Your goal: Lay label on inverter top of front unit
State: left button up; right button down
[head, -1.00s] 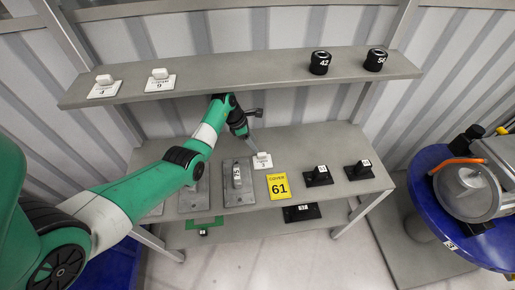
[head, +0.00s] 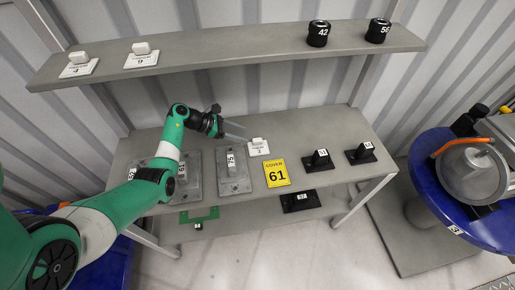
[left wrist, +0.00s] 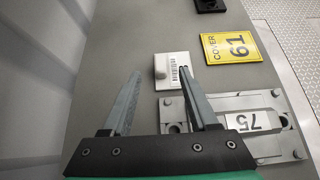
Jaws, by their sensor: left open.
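A white label plate (head: 258,147) with a raised knob and small print lies on the grey table. It also shows in the left wrist view (left wrist: 176,85), beyond and between my fingertips, with the right finger's tip overlapping it in the picture. My left gripper (head: 240,132) is open and empty, just left of the plate in the head view. It also shows in the left wrist view (left wrist: 160,73). A metal unit with an orange hose (head: 472,170) stands on a blue round table (head: 430,170) at the right; I cannot make out its inverter top. My right gripper is not in view.
A yellow cover plate 61 (head: 277,173) lies beside the label. Grey plate 75 (head: 234,181) is to its left, two black blocks (head: 319,161) to the right. The upper shelf (head: 220,50) holds two similar white plates (head: 78,66) and black knobs (head: 318,33).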

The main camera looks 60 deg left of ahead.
aim_at(257, 139)
pick_arm(q)
jog(key=shift+x, duration=0.75)
jog(key=b+x, duration=0.1)
jog(key=x, duration=0.1)
jog(key=b+x, duration=0.2)
jog(key=x, duration=0.1)
jog(key=shift+s+f, duration=0.2)
jog(key=shift+f, duration=0.1)
jog(key=shift+w, duration=0.15)
grip_shut()
